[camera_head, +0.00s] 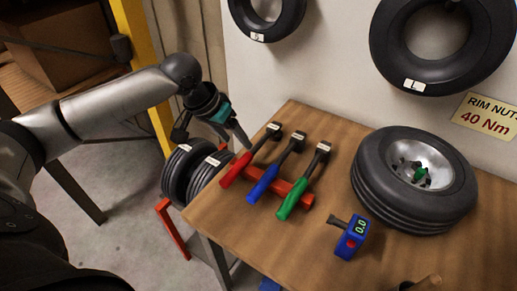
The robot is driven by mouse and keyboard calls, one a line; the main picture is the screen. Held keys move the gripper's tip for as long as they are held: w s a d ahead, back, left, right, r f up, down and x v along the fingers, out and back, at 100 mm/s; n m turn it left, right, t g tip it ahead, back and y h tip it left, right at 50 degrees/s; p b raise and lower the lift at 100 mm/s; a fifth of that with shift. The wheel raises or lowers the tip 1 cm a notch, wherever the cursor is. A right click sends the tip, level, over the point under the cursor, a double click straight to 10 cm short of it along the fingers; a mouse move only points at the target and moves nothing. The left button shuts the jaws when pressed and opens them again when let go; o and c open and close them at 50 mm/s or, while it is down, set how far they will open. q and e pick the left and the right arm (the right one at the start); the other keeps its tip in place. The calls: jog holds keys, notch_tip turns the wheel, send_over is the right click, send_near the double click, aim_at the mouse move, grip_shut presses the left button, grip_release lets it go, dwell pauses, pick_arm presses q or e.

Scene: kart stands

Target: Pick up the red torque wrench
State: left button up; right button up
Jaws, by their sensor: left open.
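The red torque wrench (237,169) lies at the left end of a row of three wrenches on the wooden table (230,230). Its dark head points up and to the right, and its red handle points toward the table's left edge. A blue wrench (264,183) and a green wrench (292,201) lie beside it to the right. My left gripper (241,138) is open and empty, just above and left of the red wrench's shaft. I cannot tell if a finger touches it. My right gripper is not in view.
A red bar (307,199) lies under the wrenches. A wheel (368,185) and a blue-red gauge (351,242) reading 0.0 stand on the table to the right. Tyres (176,172) stand in a red rack left of the table. The table's front left is clear.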

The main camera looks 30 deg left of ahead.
aim_at(246, 154)
pick_arm(q)
jog(key=x, duration=0.3)
jog(key=shift+w+d+f, duration=0.1)
jog(key=shift+w+f+b, duration=0.2)
jog(key=shift+f+b, duration=0.1)
jog(key=shift+f, duration=0.15)
jog(key=shift+w+f, duration=0.1)
jog(key=shift+f, duration=0.25)
jog(key=b+x, duration=0.1)
jog(key=x, duration=0.2)
jog(key=shift+w+f, duration=0.15)
jog(key=shift+f, duration=0.15)
jog(key=shift+w+f, duration=0.15)
jog(key=shift+f, duration=0.2)
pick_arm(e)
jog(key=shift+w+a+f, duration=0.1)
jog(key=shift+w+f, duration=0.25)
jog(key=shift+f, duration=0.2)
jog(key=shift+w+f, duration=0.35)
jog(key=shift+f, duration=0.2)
pick_arm(q)
grip_shut()
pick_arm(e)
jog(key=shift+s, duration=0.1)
